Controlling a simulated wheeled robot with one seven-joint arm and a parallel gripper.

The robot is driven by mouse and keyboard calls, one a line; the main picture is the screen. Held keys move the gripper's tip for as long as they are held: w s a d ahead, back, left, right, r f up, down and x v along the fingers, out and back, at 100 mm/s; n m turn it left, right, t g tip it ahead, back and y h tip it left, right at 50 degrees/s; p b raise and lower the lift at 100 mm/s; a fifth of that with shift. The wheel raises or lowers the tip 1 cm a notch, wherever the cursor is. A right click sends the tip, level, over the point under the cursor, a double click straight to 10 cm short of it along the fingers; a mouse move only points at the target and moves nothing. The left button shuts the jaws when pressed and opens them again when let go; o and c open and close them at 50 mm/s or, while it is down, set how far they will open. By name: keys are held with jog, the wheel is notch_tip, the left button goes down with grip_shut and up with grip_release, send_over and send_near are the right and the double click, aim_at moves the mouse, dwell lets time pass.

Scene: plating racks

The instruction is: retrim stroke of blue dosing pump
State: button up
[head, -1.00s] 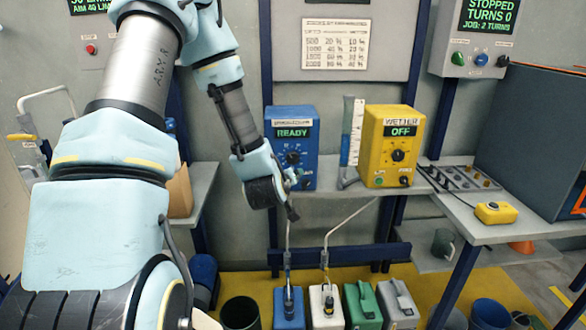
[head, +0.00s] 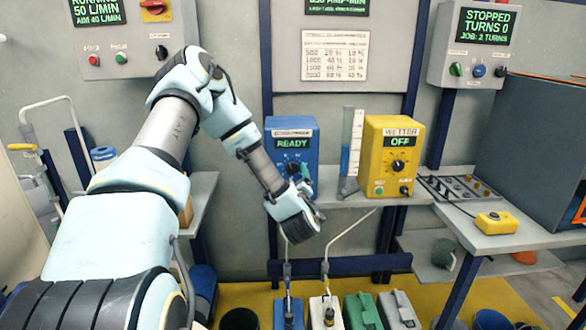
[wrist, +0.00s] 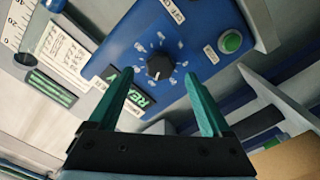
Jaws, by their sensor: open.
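The blue dosing pump (head: 283,149) stands on the wall shelf, its display (head: 292,139) reading READY. In the head view my gripper (head: 305,190) is in front of its lower face, the fingers partly hidden. In the wrist view the pump's blue panel (wrist: 195,25) fills the upper middle, turned askew. Its black knob (wrist: 160,67), ringed by pale scale marks, lies beyond and between my fingertips. A green button (wrist: 230,42) is to its right. My gripper (wrist: 158,80) is open with teal fingers and nothing between them; the left finger covers part of the display.
A graduated cylinder (head: 357,140) with blue liquid stands right of the pump, close to the yellow wetter box (head: 392,165) reading OFF. A yellow pendant (head: 496,222) lies on the right bench. Several cans (head: 288,312) stand on the floor below.

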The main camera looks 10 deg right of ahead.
aim_at(293, 170)
jog(key=shift+w+d+p, duration=0.15)
jog(key=shift+w+p, duration=0.05)
jog(key=shift+w, duration=0.7)
jog(key=shift+w+d+p, duration=0.15)
jog(key=shift+w, duration=0.75)
jog(key=c, duration=1.3)
jog(key=shift+f, duration=0.1)
grip_shut()
